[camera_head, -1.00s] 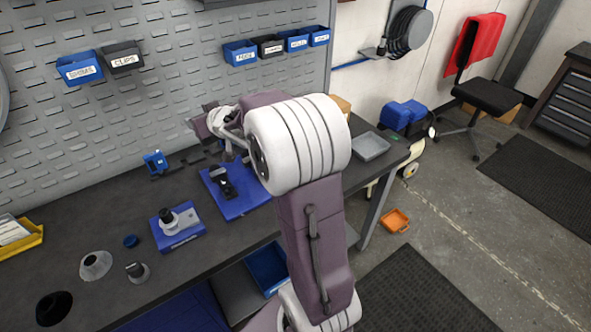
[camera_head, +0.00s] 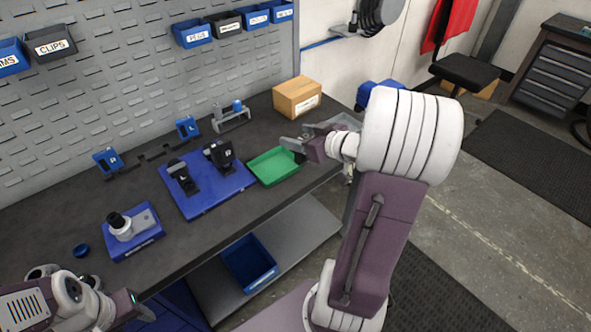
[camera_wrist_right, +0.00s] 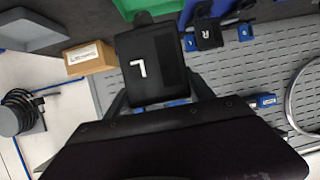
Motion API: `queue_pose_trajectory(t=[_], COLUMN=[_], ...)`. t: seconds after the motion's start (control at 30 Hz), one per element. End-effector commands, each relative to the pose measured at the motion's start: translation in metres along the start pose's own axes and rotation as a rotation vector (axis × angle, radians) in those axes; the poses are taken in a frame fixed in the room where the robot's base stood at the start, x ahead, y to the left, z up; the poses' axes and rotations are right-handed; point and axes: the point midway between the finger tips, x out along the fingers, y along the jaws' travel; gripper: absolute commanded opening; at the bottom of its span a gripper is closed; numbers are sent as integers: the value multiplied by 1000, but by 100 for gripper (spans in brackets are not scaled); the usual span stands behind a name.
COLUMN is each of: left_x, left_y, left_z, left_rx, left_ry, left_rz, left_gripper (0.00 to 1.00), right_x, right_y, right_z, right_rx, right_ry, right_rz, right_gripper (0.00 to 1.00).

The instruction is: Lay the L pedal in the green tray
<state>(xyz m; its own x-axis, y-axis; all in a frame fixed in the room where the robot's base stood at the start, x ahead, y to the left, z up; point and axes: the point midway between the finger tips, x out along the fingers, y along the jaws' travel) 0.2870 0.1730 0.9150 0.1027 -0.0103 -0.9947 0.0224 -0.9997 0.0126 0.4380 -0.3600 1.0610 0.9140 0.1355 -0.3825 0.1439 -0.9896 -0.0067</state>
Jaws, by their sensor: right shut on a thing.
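The L pedal (camera_wrist_right: 140,68) is a black block with a white L, held between the fingers of my right gripper in the right wrist view. In the head view my right gripper (camera_head: 291,145) is at the back right edge of the green tray (camera_head: 272,168), and the pedal is hard to make out there. A strip of the green tray shows at the top of the wrist view (camera_wrist_right: 150,7), beyond the pedal. The pedal's height over the tray is unclear. My left gripper (camera_head: 142,311) is at the lower left, its fingers unclear.
A black block marked R (camera_wrist_right: 207,34) is near the tray. A blue board (camera_head: 208,196) with black parts lies left of the tray. A cardboard box (camera_head: 297,97) and a grey tray (camera_head: 322,130), partly hidden by my arm, are behind. Clear bench lies in front.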

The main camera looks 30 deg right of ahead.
Motion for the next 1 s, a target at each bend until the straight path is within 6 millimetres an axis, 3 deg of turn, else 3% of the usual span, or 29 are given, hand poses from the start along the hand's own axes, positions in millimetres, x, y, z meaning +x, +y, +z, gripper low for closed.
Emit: queue_pose_trajectory(t=[0.1,0.27,0.37,0.6,0.7,0.93,1.0], left_x=[6,7,15,40,44,46,50], left_y=[0,0,0,-1,-1,-1,-1], left_z=[1,1,2,4,5,5,5], left_rx=[0,0,0,0,0,0,0], left_ry=[0,0,0,0,0,0,0], left_rz=[0,0,0,0,0,0,0], left_gripper=[51,51,51,51,51,51,51], right_x=[-9,-10,9,84,106,121,124], right_y=[19,23,18,1,-3,-5,-5], right_z=[9,10,16,30,31,31,41], right_rx=[20,24,23,23,22,24,26], right_ry=[1,1,0,0,0,0,-2], right_rz=[51,62,57,55,57,62,62], right_gripper=[14,14,14,14,14,14,14])
